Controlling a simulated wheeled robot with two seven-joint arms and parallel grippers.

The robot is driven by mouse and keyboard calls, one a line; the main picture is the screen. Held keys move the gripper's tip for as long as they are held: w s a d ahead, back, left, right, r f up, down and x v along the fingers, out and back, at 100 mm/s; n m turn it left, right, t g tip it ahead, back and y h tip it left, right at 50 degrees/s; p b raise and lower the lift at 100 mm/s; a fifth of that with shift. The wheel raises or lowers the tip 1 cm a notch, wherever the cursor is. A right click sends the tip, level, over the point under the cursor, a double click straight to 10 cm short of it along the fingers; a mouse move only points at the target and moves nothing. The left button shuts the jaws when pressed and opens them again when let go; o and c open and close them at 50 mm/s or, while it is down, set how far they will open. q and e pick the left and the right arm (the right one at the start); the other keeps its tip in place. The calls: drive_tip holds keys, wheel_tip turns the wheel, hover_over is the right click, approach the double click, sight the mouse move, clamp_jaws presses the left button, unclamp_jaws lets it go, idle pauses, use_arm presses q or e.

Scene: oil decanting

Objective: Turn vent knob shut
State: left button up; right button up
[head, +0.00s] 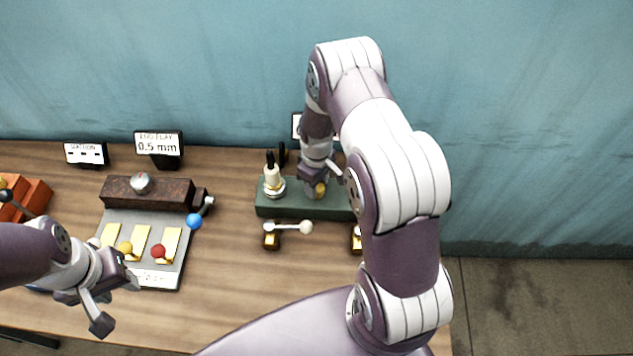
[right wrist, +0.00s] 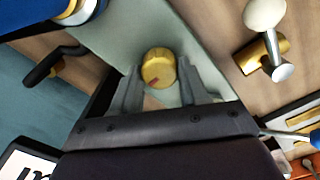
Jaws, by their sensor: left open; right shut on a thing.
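The vent knob, a round gold knob (right wrist: 158,68) with a small red mark, stands on the green block (right wrist: 130,32) in the right wrist view. In the head view the gold knob (head: 320,189) shows at the tip of my right arm. My right gripper (right wrist: 160,78) is shut on the knob, with one finger on each side of it. The red mark faces the lower left in the right wrist view. My left gripper (head: 117,303) is open and empty, at the lower left in the head view, apart from the knob.
A white-and-black bottle-like fitting (head: 272,180) stands on the block's left end. A white-balled lever (head: 306,227) is in front. To the left is a grey panel (head: 118,218) with coloured levers and a blue ball (head: 194,221). Signs stand behind. The table's front middle is clear.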

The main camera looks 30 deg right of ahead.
drive_tip(key=shift+w+r, duration=0.15)
drive_tip(key=o, duration=1)
drive_tip(key=shift+o, duration=0.3)
wheel_tip(320, 180, up, 13)
drive_tip(key=b, duration=0.3)
drive_tip(key=shift+f, duration=0.2)
